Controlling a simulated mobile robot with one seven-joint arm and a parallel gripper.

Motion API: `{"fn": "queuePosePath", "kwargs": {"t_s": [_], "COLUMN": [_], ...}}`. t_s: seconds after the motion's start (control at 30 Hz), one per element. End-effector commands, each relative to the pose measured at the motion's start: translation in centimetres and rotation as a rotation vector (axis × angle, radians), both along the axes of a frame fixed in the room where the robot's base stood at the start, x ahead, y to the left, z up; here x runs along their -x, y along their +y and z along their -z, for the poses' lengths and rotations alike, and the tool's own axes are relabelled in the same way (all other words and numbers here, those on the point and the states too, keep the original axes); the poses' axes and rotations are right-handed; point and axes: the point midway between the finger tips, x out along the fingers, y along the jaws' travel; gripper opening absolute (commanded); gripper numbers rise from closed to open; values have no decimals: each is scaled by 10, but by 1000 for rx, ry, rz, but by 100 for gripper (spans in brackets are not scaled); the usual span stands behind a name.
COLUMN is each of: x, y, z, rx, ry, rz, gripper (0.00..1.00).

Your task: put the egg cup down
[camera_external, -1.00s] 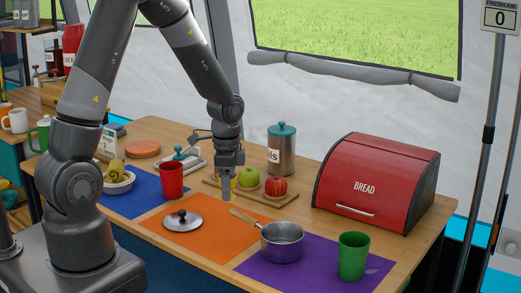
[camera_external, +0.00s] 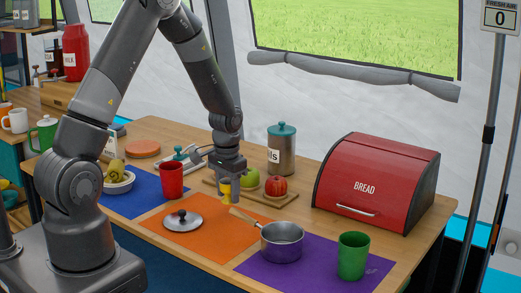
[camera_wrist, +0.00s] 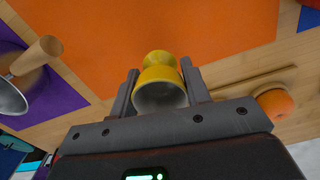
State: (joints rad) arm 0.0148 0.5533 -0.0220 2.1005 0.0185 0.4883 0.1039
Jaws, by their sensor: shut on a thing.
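The yellow egg cup (camera_wrist: 160,84) is between the two fingers of my gripper (camera_wrist: 158,90) in the wrist view. The fingers are shut on its sides, and its open bowl faces the wrist camera. In the external view the egg cup (camera_external: 225,186) shows small and yellow, partly covered by my gripper (camera_external: 227,188). It is near the back edge of the orange mat (camera_external: 220,228), in front of the cutting board. I cannot tell whether its foot touches the surface.
A cutting board (camera_external: 287,199) with a green apple (camera_external: 250,179) and a red apple (camera_external: 275,186) is close behind. A red cup (camera_external: 171,180) stands to the left. A lid (camera_external: 183,221) and a saucepan (camera_external: 282,243) are in front. The mat's middle is clear.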

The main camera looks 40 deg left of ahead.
Motion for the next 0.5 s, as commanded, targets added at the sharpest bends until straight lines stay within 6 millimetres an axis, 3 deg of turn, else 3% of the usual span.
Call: {"fn": "queuePosePath", "kwargs": {"t_s": [0.2,0.5], "x": [-10,-11], "y": [16,17], "z": [14,14], "rx": [-3,-3], "ry": [0,-1], "rz": [-147,-156], "gripper": [20,20]}}
